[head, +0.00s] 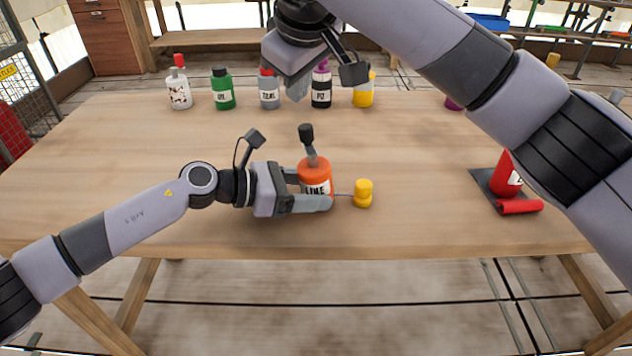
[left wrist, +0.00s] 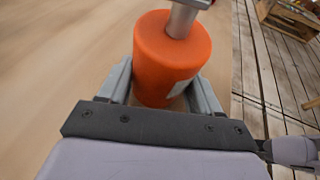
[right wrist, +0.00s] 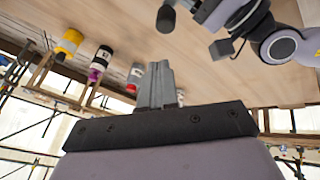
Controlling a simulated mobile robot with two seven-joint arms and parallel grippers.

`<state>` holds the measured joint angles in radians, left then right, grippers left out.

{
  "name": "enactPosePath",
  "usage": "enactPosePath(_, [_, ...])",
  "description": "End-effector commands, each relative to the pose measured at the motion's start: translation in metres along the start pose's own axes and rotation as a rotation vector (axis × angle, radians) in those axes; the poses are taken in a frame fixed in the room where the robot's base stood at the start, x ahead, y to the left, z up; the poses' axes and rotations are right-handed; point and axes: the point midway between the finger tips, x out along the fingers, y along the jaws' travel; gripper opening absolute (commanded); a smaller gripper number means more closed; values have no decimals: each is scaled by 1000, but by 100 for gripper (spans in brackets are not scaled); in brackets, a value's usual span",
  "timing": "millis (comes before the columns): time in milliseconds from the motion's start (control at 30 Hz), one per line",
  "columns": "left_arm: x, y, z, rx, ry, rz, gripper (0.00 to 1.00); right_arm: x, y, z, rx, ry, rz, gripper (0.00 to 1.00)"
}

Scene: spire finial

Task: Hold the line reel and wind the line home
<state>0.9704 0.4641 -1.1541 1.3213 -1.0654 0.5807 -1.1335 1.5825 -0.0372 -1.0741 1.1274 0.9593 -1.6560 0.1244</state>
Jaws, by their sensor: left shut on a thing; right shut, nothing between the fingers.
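The orange line reel (head: 316,172), labelled "LINE", stands upright near the table's front edge. A grey crank with a black knob (head: 306,134) rises from its top. A thin line runs from its right side to a yellow bob (head: 363,193) on the table. My left gripper (head: 312,192) is shut around the reel's body; the left wrist view shows the orange reel (left wrist: 170,58) between its fingers. My right gripper (head: 298,88) is shut and empty, raised above and behind the reel; its closed fingers also show in the right wrist view (right wrist: 157,86).
Several labelled bottles stand along the table's back, including a green one (head: 223,90) and a white one (head: 179,88). The table's left side is clear.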

Motion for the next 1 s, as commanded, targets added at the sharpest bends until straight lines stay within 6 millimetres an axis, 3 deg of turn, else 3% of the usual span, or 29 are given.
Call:
enactPosePath(200, [0, 0, 1, 0, -1, 0, 47, -18, -3, -1, 286, -55, -116, 0])
enactPosePath(400, [0, 0, 1, 0, -1, 0, 47, -23, -6, -1, 385, -79, -155, 0])
enactPosePath(1000, [0, 0, 1, 0, -1, 0, 47, 29, -24, 24, 391, -82, -158, 0])
